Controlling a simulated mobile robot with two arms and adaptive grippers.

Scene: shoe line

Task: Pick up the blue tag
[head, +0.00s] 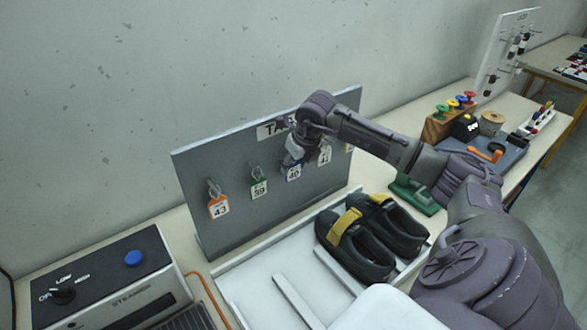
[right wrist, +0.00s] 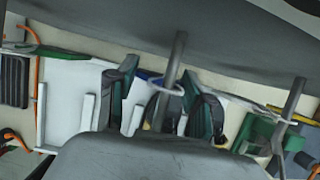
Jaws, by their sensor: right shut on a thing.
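The blue tag (head: 293,173), marked 40, is at the grey tag board (head: 225,165), between the green tag (head: 259,188), marked 39, and a tag marked 41 (head: 325,156). My right gripper (head: 293,153) reaches the board from the right and is shut on the blue tag's upper part. The fingers hide where it meets its hook. In the right wrist view, a hook with a ring (right wrist: 167,85) shows close up, and the grip itself is mostly hidden. An orange tag (head: 219,207), marked 43, hangs at the left. My left gripper is out of view.
A steamer box (head: 110,280) is at the lower left. A green tool (head: 415,195) and a wooden block with colored knobs (head: 440,122) are at the right.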

